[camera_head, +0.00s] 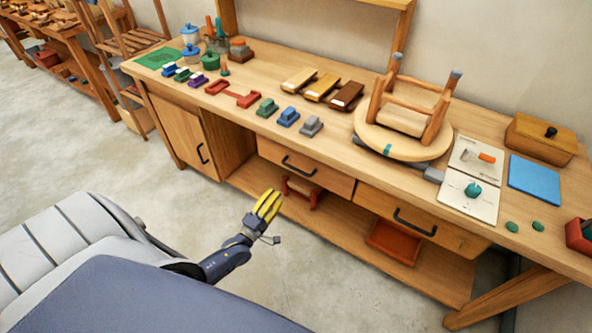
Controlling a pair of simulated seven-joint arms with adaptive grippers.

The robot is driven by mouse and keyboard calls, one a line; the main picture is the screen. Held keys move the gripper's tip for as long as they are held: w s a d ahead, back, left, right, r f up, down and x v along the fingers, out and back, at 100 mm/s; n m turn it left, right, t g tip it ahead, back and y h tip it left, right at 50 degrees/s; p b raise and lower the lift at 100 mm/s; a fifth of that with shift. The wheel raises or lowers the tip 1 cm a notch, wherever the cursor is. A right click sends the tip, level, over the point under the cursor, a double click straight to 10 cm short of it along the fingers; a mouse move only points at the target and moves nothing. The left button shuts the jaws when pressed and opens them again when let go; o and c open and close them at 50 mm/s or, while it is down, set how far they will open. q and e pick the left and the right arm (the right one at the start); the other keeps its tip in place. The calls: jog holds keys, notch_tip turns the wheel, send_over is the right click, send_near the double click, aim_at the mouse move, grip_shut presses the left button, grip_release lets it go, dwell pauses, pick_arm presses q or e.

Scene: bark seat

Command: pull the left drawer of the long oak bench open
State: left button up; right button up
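The long oak bench (335,145) runs from the upper left to the lower right. Its left drawer (325,178) has a pale wood front with a dark bar handle (298,166). The drawer front looks flush with the bench, so the drawer appears closed. My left gripper (267,203), with yellow fingers, is in front of the bench, below and to the left of the handle in the picture. It appears apart from the handle and holds nothing I can see. Its finger gap is too small to judge. My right gripper is not in view.
A cupboard door (178,135) is left of the left drawer, and a right drawer (400,212) is to its right. A red tray (393,243) sits on the lower shelf. An upturned stool (405,138) and several small blocks stand on top. The floor in front is clear.

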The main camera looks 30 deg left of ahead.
aim_at(295, 170)
pick_arm(q)
jog(key=w+r, duration=0.1)
jog(key=w, duration=0.8)
jog(key=w+r, duration=0.1)
jog(key=w, duration=0.3)
jog(key=shift+w+d+r, duration=0.1)
jog(key=shift+w+r, duration=0.1)
jog(key=shift+r, duration=0.15)
grip_shut()
